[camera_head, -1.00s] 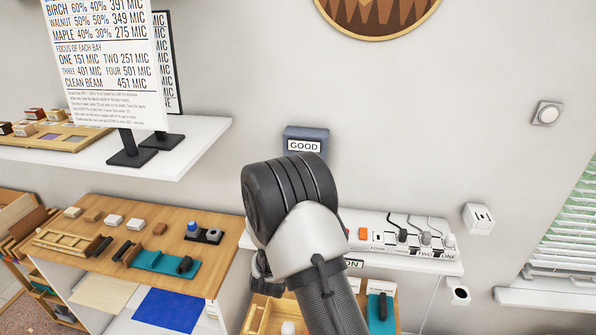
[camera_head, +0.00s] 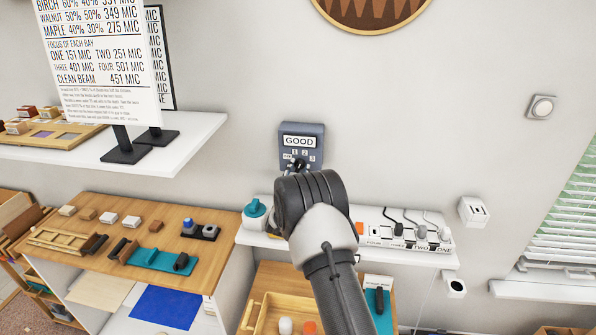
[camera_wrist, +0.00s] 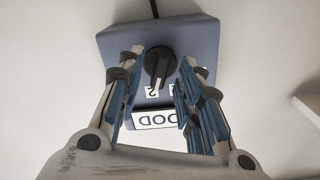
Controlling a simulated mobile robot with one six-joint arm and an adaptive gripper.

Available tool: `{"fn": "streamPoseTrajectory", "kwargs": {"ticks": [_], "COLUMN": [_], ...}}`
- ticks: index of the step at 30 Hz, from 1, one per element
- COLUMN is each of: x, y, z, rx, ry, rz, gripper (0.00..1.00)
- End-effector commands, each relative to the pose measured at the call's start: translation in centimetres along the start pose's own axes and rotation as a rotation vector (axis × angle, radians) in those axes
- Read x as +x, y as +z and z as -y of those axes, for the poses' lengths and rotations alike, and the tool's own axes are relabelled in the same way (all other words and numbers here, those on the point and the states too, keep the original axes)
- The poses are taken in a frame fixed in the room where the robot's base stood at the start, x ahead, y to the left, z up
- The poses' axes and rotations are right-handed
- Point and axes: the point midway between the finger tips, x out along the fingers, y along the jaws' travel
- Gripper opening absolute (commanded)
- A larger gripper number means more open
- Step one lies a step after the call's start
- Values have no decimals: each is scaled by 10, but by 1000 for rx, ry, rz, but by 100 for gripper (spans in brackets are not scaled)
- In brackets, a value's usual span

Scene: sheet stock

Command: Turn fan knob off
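The fan knob (camera_wrist: 159,62) is a black dial with a raised grip on a grey-blue wall box (camera_head: 314,136). The wrist view shows the box upside down, with its label partly covered. In that view the knob's grip points toward the mark 2 on the box. In the head view the box reads GOOD above several position marks, and my wrist hides its lower part. My gripper (camera_wrist: 160,72) is open, its blue-padded fingers on either side of the knob. I cannot tell whether either finger touches it.
Below the box is a white shelf (camera_head: 415,257) with a power strip (camera_head: 380,238) and plugs. A teal-topped item (camera_head: 254,211) stands at its left end. The wall around the box is clear.

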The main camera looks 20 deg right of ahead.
Motion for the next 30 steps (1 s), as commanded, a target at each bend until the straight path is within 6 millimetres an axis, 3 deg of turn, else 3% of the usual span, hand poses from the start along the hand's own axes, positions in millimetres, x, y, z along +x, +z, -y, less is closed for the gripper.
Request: {"fn": "streamPoseTrajectory", "kwargs": {"ticks": [13,28,30], "x": [10,10,10], "y": [0,0,0], "z": [0,0,0], "rx": [0,0,0], "ry": [0,0,0], "rz": [0,0,0], "gripper": [33,0,0]}}
